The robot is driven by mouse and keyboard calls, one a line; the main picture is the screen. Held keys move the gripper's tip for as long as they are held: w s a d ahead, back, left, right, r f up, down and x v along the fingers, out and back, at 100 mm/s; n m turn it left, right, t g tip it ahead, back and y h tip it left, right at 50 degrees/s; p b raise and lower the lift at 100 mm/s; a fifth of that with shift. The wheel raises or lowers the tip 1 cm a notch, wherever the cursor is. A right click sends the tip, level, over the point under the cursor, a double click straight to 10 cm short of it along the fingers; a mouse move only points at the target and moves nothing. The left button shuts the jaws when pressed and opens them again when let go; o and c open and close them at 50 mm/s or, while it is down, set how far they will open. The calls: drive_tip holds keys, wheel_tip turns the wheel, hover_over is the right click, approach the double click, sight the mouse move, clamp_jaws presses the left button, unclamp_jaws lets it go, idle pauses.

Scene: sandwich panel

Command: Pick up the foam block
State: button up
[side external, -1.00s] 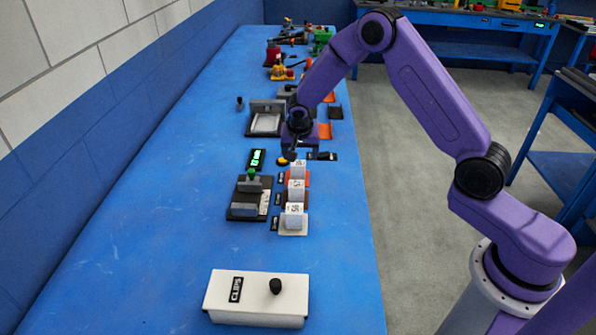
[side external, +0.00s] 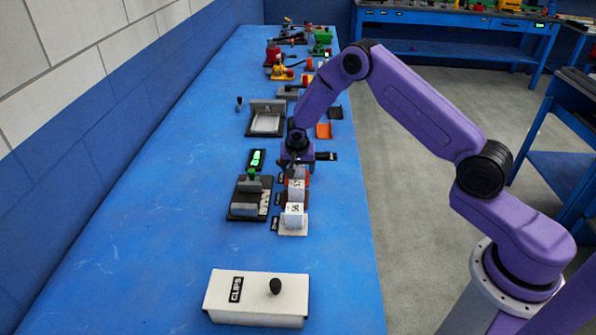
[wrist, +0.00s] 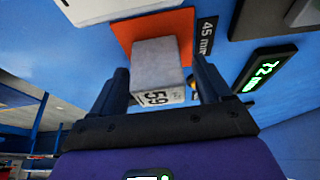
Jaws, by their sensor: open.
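A pale grey block (wrist: 158,66) with a dark number on one face sits on an orange pad (wrist: 122,28) in the wrist view. My gripper (wrist: 160,72) is open, with one finger on each side of the block. Whether the fingers touch it I cannot tell. In the side view my gripper (side external: 293,168) is over the far end of a short row of pale blocks, partly hiding the far block. The nearest block (side external: 293,212) stands on a white pad, and a middle block (side external: 296,190) stands behind it. Which is foam I cannot tell by look.
A dark fixture with a green knob (side external: 251,173) stands left of the row. A small green-lit display (side external: 257,158) is close by. A white box marked CLIPS (side external: 258,296) lies at the front. Other fixtures stand farther back. The blue table (side external: 150,220) is bare at left.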

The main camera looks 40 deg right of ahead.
drive_tip(key=c, duration=1)
drive_tip(key=shift+c, duration=0.2)
drive_tip(key=shift+r, duration=0.15)
